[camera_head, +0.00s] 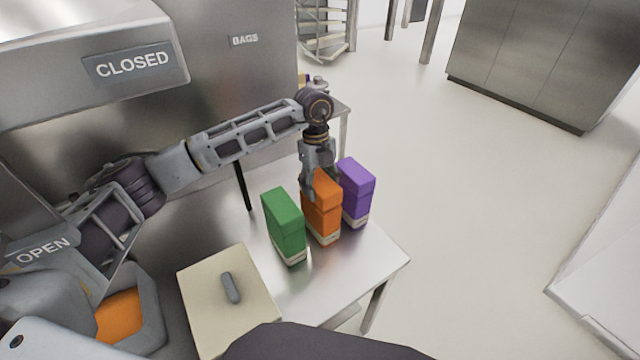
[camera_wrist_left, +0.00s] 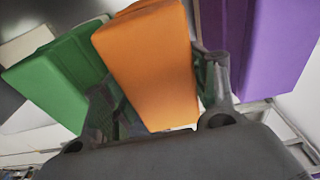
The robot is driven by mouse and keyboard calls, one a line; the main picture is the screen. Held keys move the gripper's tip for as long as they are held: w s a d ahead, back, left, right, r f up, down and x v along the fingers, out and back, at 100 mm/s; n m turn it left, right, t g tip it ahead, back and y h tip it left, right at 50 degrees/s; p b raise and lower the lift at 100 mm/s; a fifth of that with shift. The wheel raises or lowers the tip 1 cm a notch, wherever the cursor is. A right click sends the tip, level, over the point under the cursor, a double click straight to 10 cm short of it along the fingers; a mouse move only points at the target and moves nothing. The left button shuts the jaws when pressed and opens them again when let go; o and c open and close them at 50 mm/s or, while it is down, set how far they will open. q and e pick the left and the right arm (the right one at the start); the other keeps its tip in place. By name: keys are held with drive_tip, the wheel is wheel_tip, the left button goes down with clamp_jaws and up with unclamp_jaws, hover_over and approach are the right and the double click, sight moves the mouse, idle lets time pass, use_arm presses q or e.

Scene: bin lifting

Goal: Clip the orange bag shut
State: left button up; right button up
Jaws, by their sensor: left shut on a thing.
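The orange bag (camera_head: 322,212) stands upright on the steel table between the green and purple bags. It has a pale band at its base. My left gripper (camera_head: 308,180) reaches down from above and is shut on the upper part of the orange bag. In the left wrist view, the orange bag (camera_wrist_left: 150,60) lies between the two fingers of the left gripper (camera_wrist_left: 165,98). A small grey bar-shaped piece (camera_head: 230,287) lies on a cream block; I cannot tell whether it is a clip or a handle. My right gripper is not in view.
A green bag (camera_head: 284,222) stands close left of the orange bag, and a purple bag (camera_head: 356,188) close right. The cream block (camera_head: 205,300) sits at the table's near left. The steel table (camera_head: 345,272) is bare toward its right corner. "CLOSED" (camera_head: 132,65) and "OPEN" (camera_head: 43,251) signs show left.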

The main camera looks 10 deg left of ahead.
use_arm(q)
drive_tip(key=shift+f, duration=0.55)
idle(0.9)
drive_tip(key=o, duration=1.2)
drive_tip(key=o, duration=0.4)
drive_tip(key=shift+c, duration=0.2)
drive_tip(key=shift+r, duration=0.1)
drive_tip(key=shift+r+p, duration=1.75)
drive_tip(key=shift+r, duration=1.65)
